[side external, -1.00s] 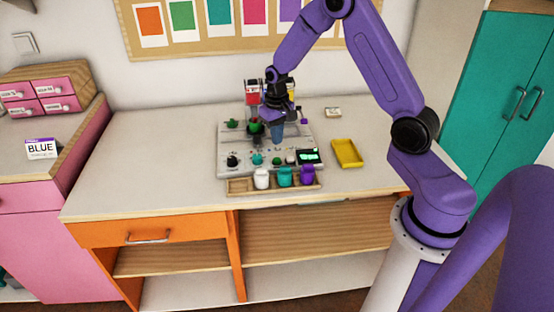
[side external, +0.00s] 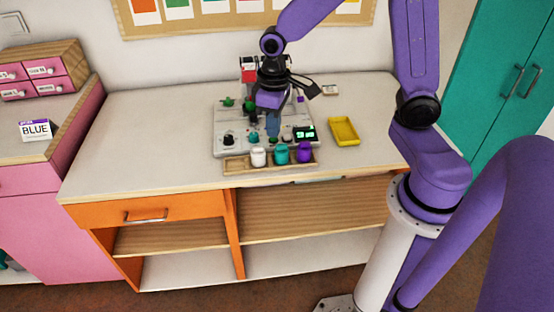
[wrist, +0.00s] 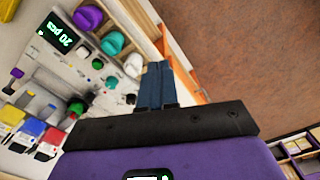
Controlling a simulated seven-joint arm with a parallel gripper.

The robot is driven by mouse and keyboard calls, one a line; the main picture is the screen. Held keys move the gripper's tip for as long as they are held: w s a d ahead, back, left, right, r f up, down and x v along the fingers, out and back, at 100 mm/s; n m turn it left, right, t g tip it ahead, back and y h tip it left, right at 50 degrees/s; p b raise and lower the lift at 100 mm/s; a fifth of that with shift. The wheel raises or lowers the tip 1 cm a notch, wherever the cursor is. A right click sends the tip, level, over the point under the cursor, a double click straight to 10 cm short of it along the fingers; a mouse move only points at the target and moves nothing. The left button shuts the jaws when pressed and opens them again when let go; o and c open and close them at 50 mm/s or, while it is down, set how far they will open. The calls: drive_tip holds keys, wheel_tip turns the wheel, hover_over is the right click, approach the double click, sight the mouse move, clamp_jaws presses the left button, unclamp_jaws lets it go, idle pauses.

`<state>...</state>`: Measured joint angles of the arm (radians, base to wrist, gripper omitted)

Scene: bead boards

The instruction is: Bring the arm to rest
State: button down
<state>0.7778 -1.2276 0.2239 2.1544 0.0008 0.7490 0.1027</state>
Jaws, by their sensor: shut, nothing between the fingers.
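My gripper (side external: 272,128) is over the bead board (side external: 222,147) on the counter, fingers pointing down. In the wrist view my gripper (wrist: 157,70) shows its two blue fingers pressed together with nothing between them. The board carries a small display with green characters (wrist: 60,34), seemingly "20 pcs", and several small knobs. A wooden tray (side external: 236,166) in front of the board holds a white jar (side external: 258,157), a teal jar (side external: 281,154) and a purple jar (side external: 304,153). My gripper hides part of the board and the holders behind it.
A yellow tray (side external: 344,131) lies right of the board. A card marked BLUE (side external: 36,130) and small pink drawers (side external: 45,71) stand on the pink cabinet at left. The counter (side external: 140,138) left of the board is clear. Teal cupboard doors (side external: 505,75) are at right.

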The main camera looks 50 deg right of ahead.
drive_tip(key=s+a+r+n, duration=0.1)
drive_tip(key=s+n, duration=0.3)
drive_tip(key=s, duration=0.6)
drive_tip(key=s+r+n, duration=0.3)
drive_tip(key=s+n, duration=0.1)
drive_tip(key=s, duration=0.6)
drive_tip(key=shift+a+r+n, duration=0.3)
drive_tip(key=shift+a+r, duration=0.05)
drive_tip(key=shift+r, duration=0.05)
